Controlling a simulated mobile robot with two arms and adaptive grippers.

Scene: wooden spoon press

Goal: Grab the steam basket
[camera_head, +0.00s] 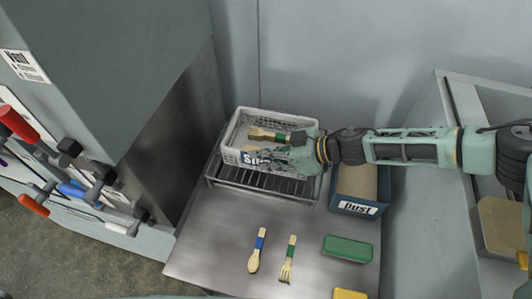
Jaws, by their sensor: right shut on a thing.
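The steam basket (230,156) is a pale, perforated rectangular bin with a dark label beginning "St", partly covered. It rests at the back of the metal table, on or just above a slatted rack (262,185). Wooden utensils (262,134) with a green band lie in it. My right gripper (284,157) reaches in from the right and is shut on the basket's front right side. The fingers and the exact contact are hard to make out. My left gripper is not in view.
A blue bin labelled "Dust" (356,208) stands right of the rack, under my right arm. A wooden spoon (257,250), a fork (288,260), a green block (347,249) and a yellow block (349,294) lie in front. A machine with coloured levers (70,188) stands left.

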